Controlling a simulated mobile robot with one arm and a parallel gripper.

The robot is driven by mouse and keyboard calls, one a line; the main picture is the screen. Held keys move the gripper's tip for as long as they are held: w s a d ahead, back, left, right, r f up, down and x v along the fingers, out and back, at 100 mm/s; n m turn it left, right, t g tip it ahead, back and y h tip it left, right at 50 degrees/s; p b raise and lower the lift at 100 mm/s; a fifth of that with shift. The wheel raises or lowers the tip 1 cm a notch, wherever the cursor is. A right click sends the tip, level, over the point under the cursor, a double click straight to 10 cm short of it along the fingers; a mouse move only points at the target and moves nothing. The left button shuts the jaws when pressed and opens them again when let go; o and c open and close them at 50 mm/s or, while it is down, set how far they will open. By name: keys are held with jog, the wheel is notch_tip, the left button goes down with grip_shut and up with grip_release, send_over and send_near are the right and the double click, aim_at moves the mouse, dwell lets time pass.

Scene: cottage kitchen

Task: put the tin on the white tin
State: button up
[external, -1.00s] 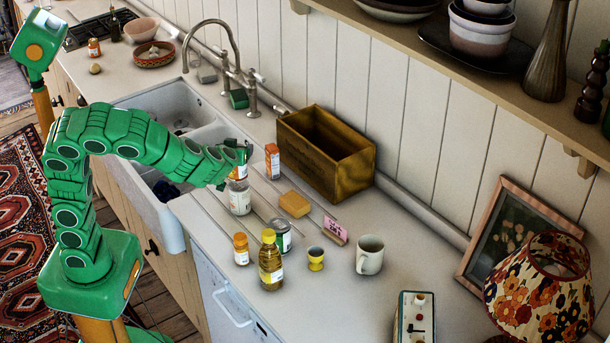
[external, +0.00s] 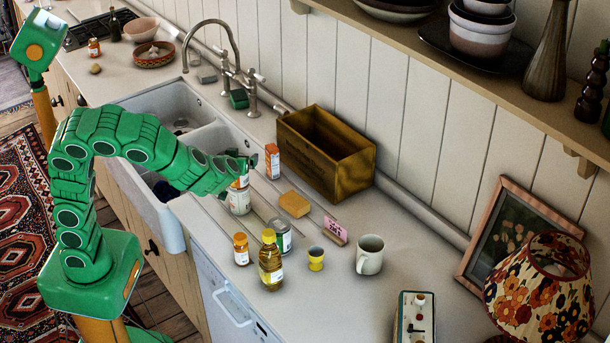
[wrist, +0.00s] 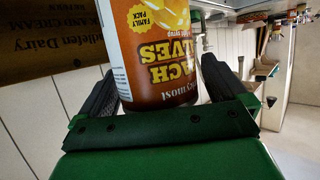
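The tin (wrist: 158,50) is a peach halves can with an orange, brown and white label, upside down in the wrist view. My gripper (wrist: 160,75) has one finger on each side of it and appears shut on it. In the external view my gripper (external: 240,168) is over the sink-side part of the counter, and the tin (external: 240,183) shows partly below it. The white tin (external: 240,203) stands upright on the counter directly under the held tin. The two look touching or nearly so; the exact contact is hard to see.
A wooden crate (external: 325,155), an orange-and-white box (external: 272,161) and a sponge (external: 294,204) are to the right. An orange-lidded jar (external: 241,250), an oil bottle (external: 270,262) and another can (external: 281,236) stand in front. The sink (external: 180,125) is behind left.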

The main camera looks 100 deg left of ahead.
jog(key=shift+r, duration=0.15)
jog(key=v, duration=1.2)
jog(key=shift+d, duration=0.1)
